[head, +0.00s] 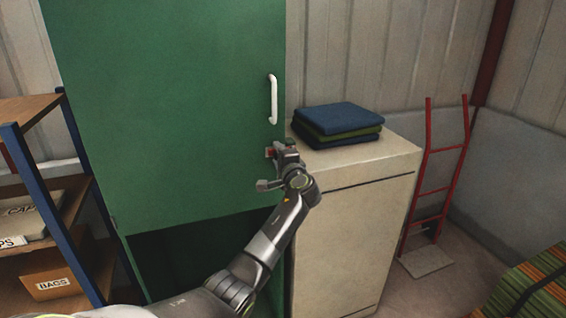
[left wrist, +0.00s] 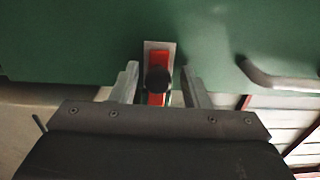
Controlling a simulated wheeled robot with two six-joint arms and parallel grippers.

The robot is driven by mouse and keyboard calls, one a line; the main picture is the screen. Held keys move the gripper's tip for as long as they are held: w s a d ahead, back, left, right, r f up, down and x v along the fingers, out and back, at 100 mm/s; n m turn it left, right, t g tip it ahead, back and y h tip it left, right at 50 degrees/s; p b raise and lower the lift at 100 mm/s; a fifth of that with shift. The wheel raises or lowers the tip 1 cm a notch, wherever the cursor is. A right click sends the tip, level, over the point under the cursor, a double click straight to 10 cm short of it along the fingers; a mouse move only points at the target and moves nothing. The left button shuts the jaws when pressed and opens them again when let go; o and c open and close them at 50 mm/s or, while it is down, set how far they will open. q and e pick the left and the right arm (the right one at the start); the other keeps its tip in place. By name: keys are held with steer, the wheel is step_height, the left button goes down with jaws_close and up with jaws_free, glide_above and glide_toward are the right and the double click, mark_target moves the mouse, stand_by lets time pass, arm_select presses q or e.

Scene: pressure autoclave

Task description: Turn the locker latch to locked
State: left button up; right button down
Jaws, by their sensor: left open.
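The green locker door (head: 170,100) fills the left half of the head view. Its latch (head: 270,152) is a small red piece at the door's right edge, mostly hidden behind my gripper. My left gripper (head: 273,165) is open at the latch. My right gripper is out of view.
A white door handle (head: 273,99) is above the latch. Folded blue and green cloths (head: 338,124) lie on a cream cabinet (head: 355,215) to the right. A red hand truck (head: 436,180) leans by the wall. A shelf (head: 40,190) with boxes stands left.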

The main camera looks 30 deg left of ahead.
arm_select(q)
steer(key=b+v, duration=0.5)
steer(key=v, duration=1.2)
steer(key=shift+s, duration=0.15)
